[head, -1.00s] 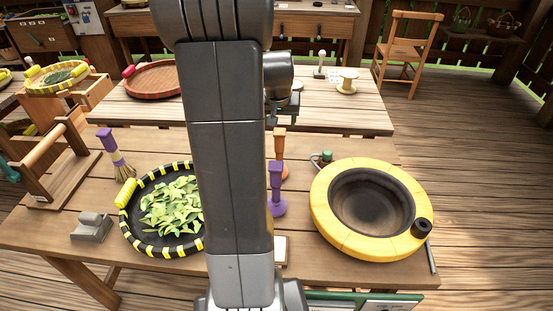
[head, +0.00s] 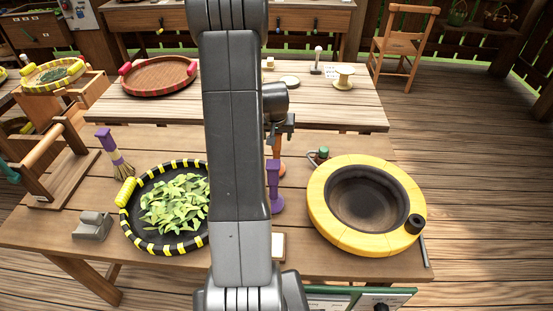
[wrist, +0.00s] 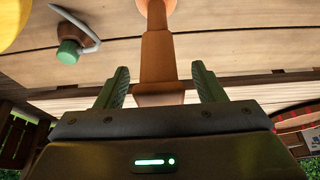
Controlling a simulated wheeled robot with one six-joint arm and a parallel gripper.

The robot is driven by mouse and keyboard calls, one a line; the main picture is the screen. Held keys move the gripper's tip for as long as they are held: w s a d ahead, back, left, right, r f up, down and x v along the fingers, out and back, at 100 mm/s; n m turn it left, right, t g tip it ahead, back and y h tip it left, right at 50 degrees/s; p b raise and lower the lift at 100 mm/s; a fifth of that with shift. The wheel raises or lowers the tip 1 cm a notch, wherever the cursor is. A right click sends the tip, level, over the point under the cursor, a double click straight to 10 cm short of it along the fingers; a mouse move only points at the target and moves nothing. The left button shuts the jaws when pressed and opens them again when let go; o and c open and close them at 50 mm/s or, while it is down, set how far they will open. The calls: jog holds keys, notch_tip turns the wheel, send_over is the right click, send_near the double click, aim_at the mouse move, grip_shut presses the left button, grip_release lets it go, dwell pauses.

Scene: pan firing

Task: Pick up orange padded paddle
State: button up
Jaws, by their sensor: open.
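The orange padded paddle (head: 282,168) stands upright on the near table, behind the purple-handled tool, its upper handle partly covered by my gripper. In the wrist view, its orange handle (wrist: 157,55) runs between the two green fingers, with the rounded orange base at the top edge. My gripper (wrist: 161,84) is open, with a finger on each side of the handle and visible gaps to both. In the head view my gripper (head: 280,127) is at the handle's upper part; my arm hides some of the table.
A purple-handled tool (head: 275,190) stands close in front of the paddle. The yellow-rimmed pan (head: 325,213) is to the right, with a green knob (head: 323,153) near it. A black-and-yellow tray (head: 128,222) of leaves lies left. The far table holds a red tray (head: 157,92).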

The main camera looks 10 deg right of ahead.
jog(key=shift+f, duration=0.15)
grip_shut()
notch_tip(320, 180, up, 10)
jog(key=shift+r+b, duration=0.1)
jog(key=shift+b, duration=0.75)
jog(key=c, duration=0.7)
grip_release()
jog(key=shift+c, duration=0.2)
grip_shut()
